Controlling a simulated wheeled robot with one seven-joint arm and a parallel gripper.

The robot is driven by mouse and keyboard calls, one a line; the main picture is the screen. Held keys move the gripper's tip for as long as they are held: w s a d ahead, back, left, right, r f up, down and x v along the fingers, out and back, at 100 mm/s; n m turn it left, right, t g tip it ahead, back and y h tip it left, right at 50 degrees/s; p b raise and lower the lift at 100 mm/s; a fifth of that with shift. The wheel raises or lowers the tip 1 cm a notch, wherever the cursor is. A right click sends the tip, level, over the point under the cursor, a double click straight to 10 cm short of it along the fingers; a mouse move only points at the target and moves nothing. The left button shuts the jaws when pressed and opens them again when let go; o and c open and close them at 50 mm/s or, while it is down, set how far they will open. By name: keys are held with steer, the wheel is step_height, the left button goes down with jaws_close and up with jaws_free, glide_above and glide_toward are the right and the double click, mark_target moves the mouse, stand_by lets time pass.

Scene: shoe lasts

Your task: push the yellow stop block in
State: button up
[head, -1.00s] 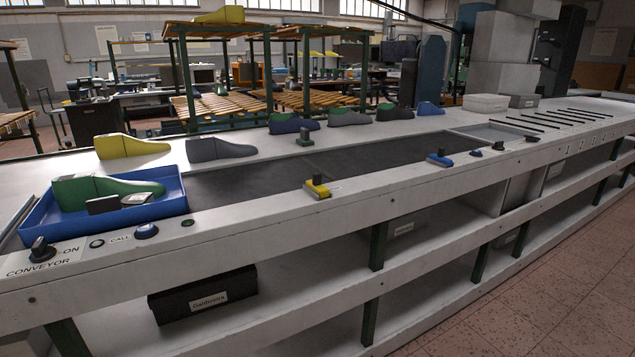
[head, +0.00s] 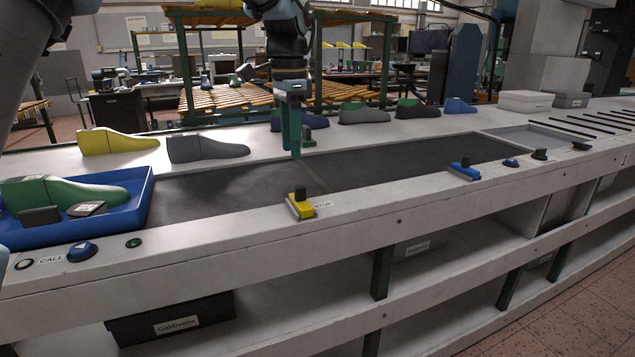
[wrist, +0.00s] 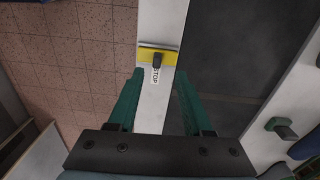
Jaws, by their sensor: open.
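The yellow stop block (head: 300,205) with a dark knob sits on the front rail of the bench, beside a STOP label (head: 323,205). In the wrist view the yellow stop block (wrist: 169,55) lies ahead of the fingertips, with the label between them and it. My gripper (head: 291,150) points down above the dark conveyor belt (head: 400,157), behind the block in the head view. In the wrist view my gripper (wrist: 159,80) has its two green fingers apart, with nothing between them and no contact with the block.
A blue tray (head: 140,212) holding a green shoe last (head: 95,190) stands at the left. A blue block (head: 464,171) sits farther right on the rail. Yellow (head: 115,141) and grey (head: 205,148) lasts and several others line the back ledge. The belt's middle is clear.

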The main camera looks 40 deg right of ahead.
mark_target(300, 186)
steer(key=shift+s+d+f+m, duration=0.25)
steer(key=shift+s+d, duration=0.2)
steer(key=shift+d, duration=0.25)
step_height(300, 186, down, 10)
steer(key=shift+p, duration=0.55)
jaws_close()
stand_by(0.7)
